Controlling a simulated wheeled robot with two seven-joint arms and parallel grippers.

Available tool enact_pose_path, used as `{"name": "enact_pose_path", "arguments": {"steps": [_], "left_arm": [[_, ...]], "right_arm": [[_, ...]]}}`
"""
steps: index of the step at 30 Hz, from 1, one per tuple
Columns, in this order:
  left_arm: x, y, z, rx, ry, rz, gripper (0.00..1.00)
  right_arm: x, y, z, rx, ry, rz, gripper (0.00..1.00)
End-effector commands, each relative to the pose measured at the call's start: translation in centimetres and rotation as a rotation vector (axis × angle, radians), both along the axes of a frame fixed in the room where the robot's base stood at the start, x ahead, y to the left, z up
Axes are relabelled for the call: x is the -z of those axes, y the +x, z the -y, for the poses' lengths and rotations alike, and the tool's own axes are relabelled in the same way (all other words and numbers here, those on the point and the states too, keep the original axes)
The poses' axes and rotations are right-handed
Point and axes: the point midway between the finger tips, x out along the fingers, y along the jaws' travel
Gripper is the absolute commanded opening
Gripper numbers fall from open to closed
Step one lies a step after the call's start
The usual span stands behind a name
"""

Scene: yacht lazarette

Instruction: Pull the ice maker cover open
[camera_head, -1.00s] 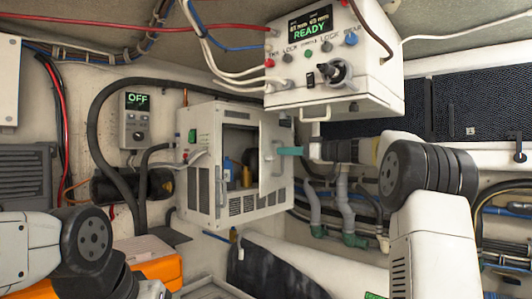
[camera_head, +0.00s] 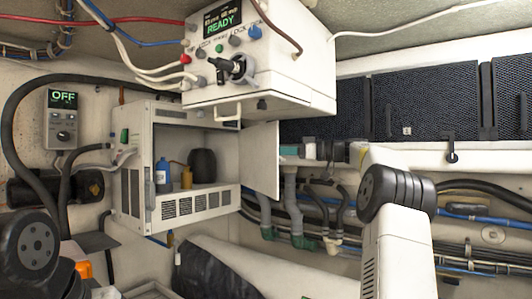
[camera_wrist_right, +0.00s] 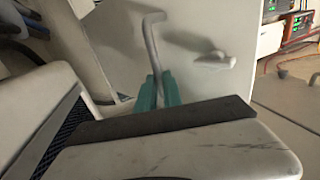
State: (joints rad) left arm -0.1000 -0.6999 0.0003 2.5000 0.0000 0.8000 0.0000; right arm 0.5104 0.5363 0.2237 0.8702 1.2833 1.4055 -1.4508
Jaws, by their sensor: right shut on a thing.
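The ice maker (camera_head: 132,170) is a white box on the left of the head view, with a green switch and vent slots. Its white cover (camera_head: 262,155) stands swung well out at the right side, leaving the front open. My right gripper (camera_head: 291,151) is at the cover's outer side, partly hidden by it. In the right wrist view, the teal fingers (camera_wrist_right: 158,92) are shut on the lower part of a grey bar handle (camera_wrist_right: 151,42) on the cover (camera_wrist_right: 185,55). My left arm shows at the lower left; its gripper is out of view.
A blue bottle (camera_head: 163,175), an amber bottle (camera_head: 187,178) and a dark rounded container (camera_head: 203,165) stand inside the ice maker. A white control box (camera_head: 265,75) hangs above and right. Pipes and hoses (camera_head: 293,205) run behind the cover. An orange item (camera_head: 84,269) is at lower left.

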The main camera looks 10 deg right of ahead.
Motion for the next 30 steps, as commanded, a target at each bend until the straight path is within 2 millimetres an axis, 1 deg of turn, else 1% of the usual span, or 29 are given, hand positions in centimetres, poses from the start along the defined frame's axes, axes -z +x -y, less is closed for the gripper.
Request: {"name": "enact_pose_path", "arguments": {"steps": [1,17,18,20,21,30], "left_arm": [[0.00,0.00,-0.01,0.000,0.000,0.000,0.00],[0.00,0.00,-0.01,0.000,0.000,0.000,0.00],[-0.01,0.00,-0.01,0.000,0.000,0.000,0.00],[-0.01,0.00,-0.01,0.000,0.000,0.000,0.00],[0.00,0.00,-0.01,0.000,0.000,0.000,0.00],[-0.01,0.00,-0.01,0.000,0.000,0.000,0.00]], "right_arm": [[0.05,0.32,-0.13,0.005,0.004,0.000,0.00],[0.13,0.42,-0.27,0.003,0.003,-0.002,0.00],[0.14,0.43,-0.26,0.003,0.003,-0.002,0.13],[0.15,0.40,-0.27,0.002,0.003,-0.002,0.24],[0.14,0.38,-0.25,0.002,0.003,-0.002,0.32],[0.08,0.20,0.02,0.002,0.002,-0.001,0.32]]}}
